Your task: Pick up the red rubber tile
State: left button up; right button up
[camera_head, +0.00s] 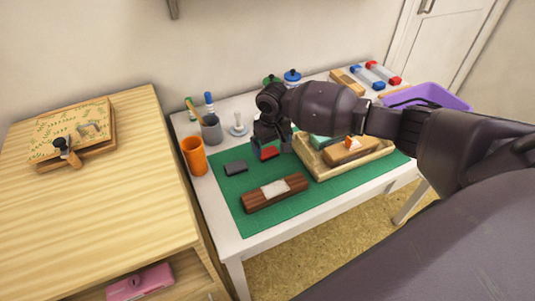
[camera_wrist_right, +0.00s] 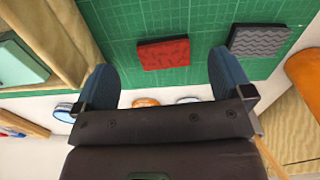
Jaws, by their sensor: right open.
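The red rubber tile (camera_wrist_right: 163,54) lies flat on the green cutting mat (camera_wrist_right: 200,15), with a marked pattern on its top. In the head view the tile (camera_head: 268,153) shows just below my right gripper (camera_head: 272,138), partly covered by it. In the wrist view my right gripper (camera_wrist_right: 165,85) is open, its two blue-grey fingers apart, with the tile ahead between them and not touched. My left gripper is in neither view.
A dark grey rubber tile (camera_head: 236,168) lies left of the red one. A wooden tray (camera_head: 375,167) stands to the right, a brown block (camera_head: 252,200) in front. An orange cup (camera_head: 195,157) and a grey pen cup (camera_head: 211,131) stand at the left edge.

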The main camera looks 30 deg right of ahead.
aim_at(271, 155)
notch_tip(271, 155, down, 5)
jog(key=shift+w+a+r+b, duration=0.1)
jog(key=shift+w+b, duration=0.05)
jog(key=shift+b, duration=0.4)
jog(key=shift+r, duration=0.1)
jog(key=c, duration=1)
